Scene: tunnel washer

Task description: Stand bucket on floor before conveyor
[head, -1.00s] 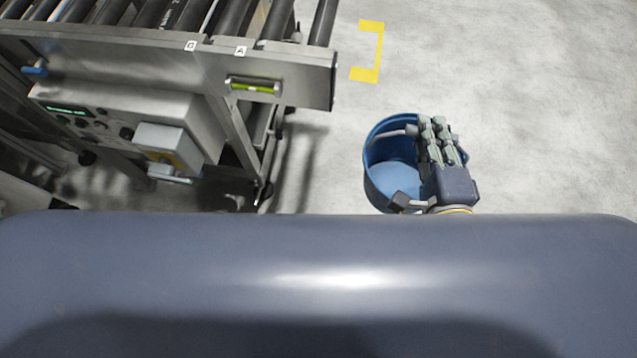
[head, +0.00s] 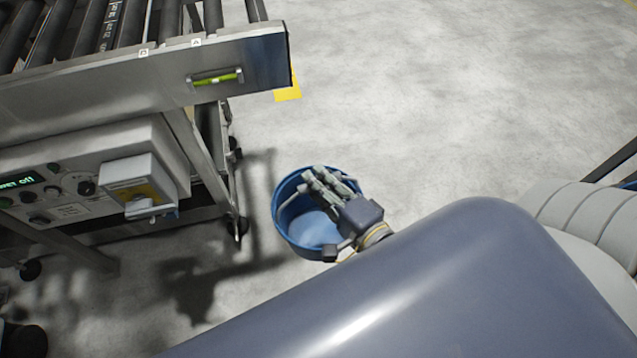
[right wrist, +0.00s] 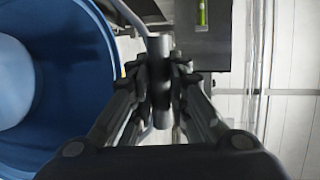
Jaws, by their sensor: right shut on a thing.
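A blue open bucket (head: 308,230) shows right of the conveyor's end in the head view, its inside facing up. Its blue wall fills the left of the right wrist view (right wrist: 75,85). My right gripper (head: 320,182) is over the bucket. In the right wrist view its fingers (right wrist: 160,85) are closed around the grey grip of the handle (right wrist: 158,45). The conveyor (head: 120,78) is at the upper left, with dark rollers and a metal side rail. Whether the bucket touches the floor, I cannot tell. My left gripper is out of view.
A yellow floor mark (head: 289,92) is partly hidden behind the conveyor's end. A control panel (head: 60,195) and a grey switch box (head: 138,182) sit under the rail. A conveyor leg on a caster stands left of the bucket. Grey floor (head: 430,100) is open to the right.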

